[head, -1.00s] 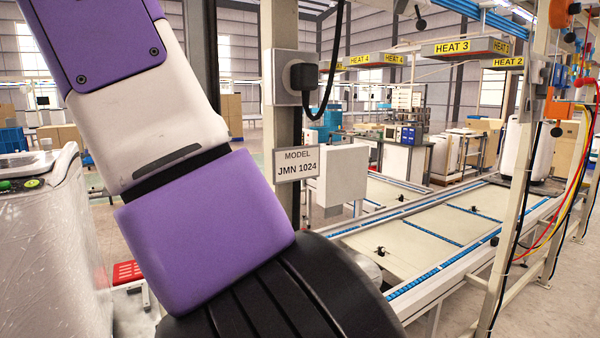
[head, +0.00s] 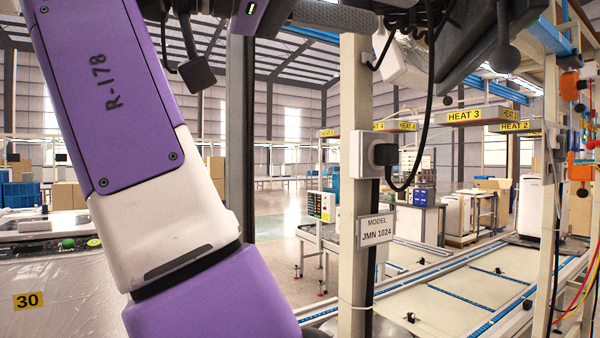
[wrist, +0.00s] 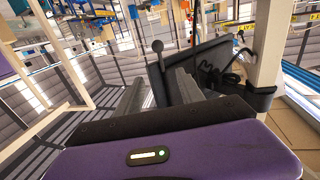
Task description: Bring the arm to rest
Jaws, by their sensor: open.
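My arm (head: 115,100), with purple and pale links, rises through the left of the head view and runs out at the top edge. The purple wrist end with its small light (head: 250,10) shows at the top. In the wrist view my gripper (wrist: 158,92) has its two grey fingers apart, with nothing seen held between them. A black panel (wrist: 200,68) with a ball-ended rod lies just beyond the fingers. I cannot tell how wide the gap to it is.
A cream post (head: 357,85) with a socket box (head: 372,160) and hanging black cable stands close by; the post also shows in the wrist view (wrist: 268,40). A MODEL sign (head: 376,230) hangs on it. A conveyor (head: 450,290) lies right, a wrapped machine (head: 60,290) left.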

